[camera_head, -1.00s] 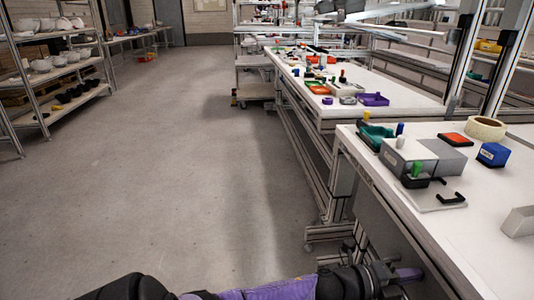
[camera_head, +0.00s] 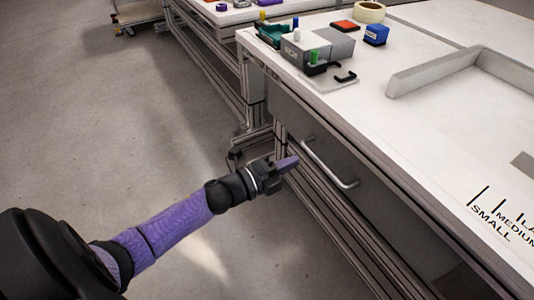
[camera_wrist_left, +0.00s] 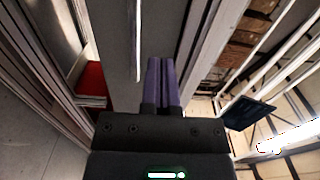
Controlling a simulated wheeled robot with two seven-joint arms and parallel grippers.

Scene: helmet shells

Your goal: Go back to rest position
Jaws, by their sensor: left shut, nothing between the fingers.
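My left arm comes in from the lower left in the head view. My left gripper (camera_head: 289,163) is beside the front of the near workbench (camera_head: 400,136), below its top and left of the drawer handle. Its purple fingers are together with nothing between them. In the left wrist view the two fingers (camera_wrist_left: 162,82) lie side by side, pointing away over a grey surface. My right gripper is not in view.
A drawer handle (camera_head: 330,165) sticks out of the bench front. On the bench are a grey box (camera_head: 306,50), a blue box (camera_head: 376,35), a tape roll (camera_head: 369,12) and a raised grey border (camera_head: 430,72). The floor (camera_head: 110,130) at left is clear.

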